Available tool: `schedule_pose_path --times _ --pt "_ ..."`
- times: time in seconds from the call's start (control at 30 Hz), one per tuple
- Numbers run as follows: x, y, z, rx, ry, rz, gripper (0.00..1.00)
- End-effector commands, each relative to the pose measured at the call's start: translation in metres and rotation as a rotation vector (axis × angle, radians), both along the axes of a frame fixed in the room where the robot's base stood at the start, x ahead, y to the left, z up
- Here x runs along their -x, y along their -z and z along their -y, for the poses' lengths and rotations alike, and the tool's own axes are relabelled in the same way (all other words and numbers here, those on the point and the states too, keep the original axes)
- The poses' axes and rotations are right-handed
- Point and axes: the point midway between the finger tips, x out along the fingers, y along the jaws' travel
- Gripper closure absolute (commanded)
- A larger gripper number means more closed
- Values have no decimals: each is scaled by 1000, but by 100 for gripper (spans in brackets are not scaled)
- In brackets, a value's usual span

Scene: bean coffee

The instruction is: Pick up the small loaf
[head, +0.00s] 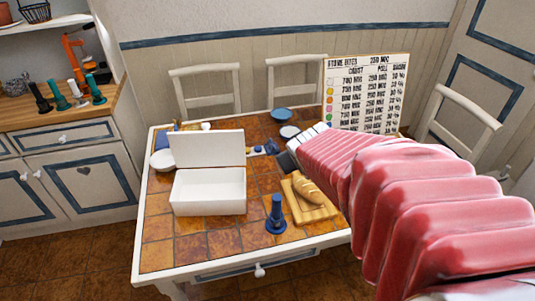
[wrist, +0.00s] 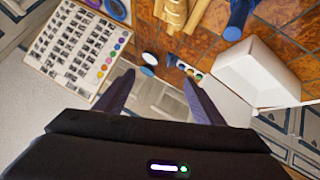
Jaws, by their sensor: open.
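The small loaf (head: 308,190) is golden brown with scored cuts. It lies on a wooden board (head: 318,213) at the right front of the tiled table. In the wrist view the loaf (wrist: 173,14) is cut off at the top edge, beside the board (wrist: 197,12). My gripper (wrist: 159,78) is open and empty, its two dark fingers spread apart. The loaf is beyond the fingertips, not between them. In the head view my pink-sleeved arm reaches in from the right, with its end above and behind the loaf; the fingers are hard to make out there.
An open white box (head: 208,192) stands left of the board. A blue upright object (head: 276,215) stands between them at the front. A price board (head: 365,92), a blue bowl (head: 281,115) and a small dish (head: 289,132) are at the back. The table's left front is clear.

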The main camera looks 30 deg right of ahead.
Motion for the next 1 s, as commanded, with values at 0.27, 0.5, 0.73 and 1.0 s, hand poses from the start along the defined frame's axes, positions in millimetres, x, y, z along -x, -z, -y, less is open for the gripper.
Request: schedule_pose_path --times 0.27,0.5,0.73,1.0 --pt "-11 41 73 55 -61 43 38" --pt "-4 85 111 29 -156 95 38" --pt "19 131 124 -71 -254 171 38" --pt "59 171 113 -251 -353 319 38"
